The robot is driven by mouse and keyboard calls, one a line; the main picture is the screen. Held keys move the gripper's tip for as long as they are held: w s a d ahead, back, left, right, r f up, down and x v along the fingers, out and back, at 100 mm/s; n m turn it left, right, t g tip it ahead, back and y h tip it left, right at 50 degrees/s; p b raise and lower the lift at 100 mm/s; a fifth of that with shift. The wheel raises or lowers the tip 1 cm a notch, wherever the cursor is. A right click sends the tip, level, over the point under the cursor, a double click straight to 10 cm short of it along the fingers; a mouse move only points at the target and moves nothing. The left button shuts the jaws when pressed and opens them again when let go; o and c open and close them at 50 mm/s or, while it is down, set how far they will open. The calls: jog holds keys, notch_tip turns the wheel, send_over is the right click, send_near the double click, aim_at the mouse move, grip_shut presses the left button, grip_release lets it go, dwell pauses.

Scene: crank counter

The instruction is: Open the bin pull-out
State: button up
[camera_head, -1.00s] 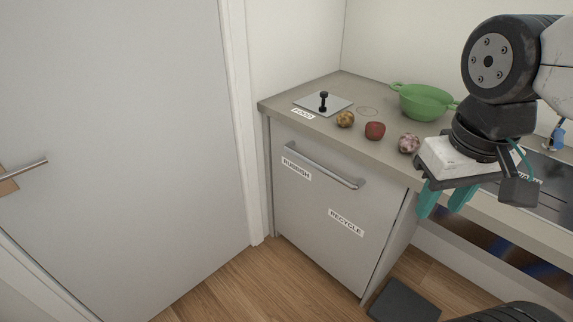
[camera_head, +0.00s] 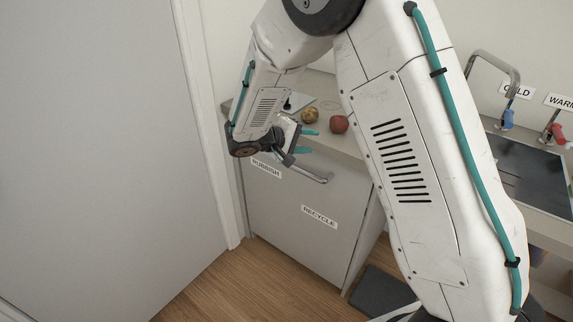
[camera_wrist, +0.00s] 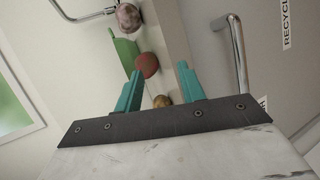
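The bin pull-out front (camera_head: 285,225) is a grey panel under the counter, labelled RUBBISH (camera_head: 266,168) and RECYCLE (camera_head: 319,216). It sits closed in the head view. Its bar handle (camera_head: 318,178) runs along the top; its left part is hidden behind my arm. My gripper (camera_head: 310,142) is near the counter's front edge, just above the handle, with its teal fingers pointing right. In the wrist view my gripper (camera_wrist: 158,78) is open and empty. The handle (camera_wrist: 239,55) shows to the right of the fingers, apart from them.
A potato (camera_head: 310,115) and a red apple (camera_head: 339,124) lie on the counter close to the fingers. In the wrist view a green colander (camera_wrist: 123,52) and garlic (camera_wrist: 128,17) also show. A door (camera_head: 90,150) stands at left. A dark mat (camera_head: 380,292) lies on the floor.

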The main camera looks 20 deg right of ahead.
jog(key=w+a+f+n+t, duration=0.2)
jog(key=w+a+f+t, duration=0.15)
jog(key=f, duration=0.45)
jog(key=w+a+f+n+t, duration=0.25)
jog(key=w+a+f, duration=0.2)
jog(key=f, duration=0.25)
jog(key=shift+m, duration=0.25)
jog(key=x, duration=0.7)
jog(key=shift+a+f, duration=0.15)
jog(key=shift+f, duration=0.15)
grip_shut()
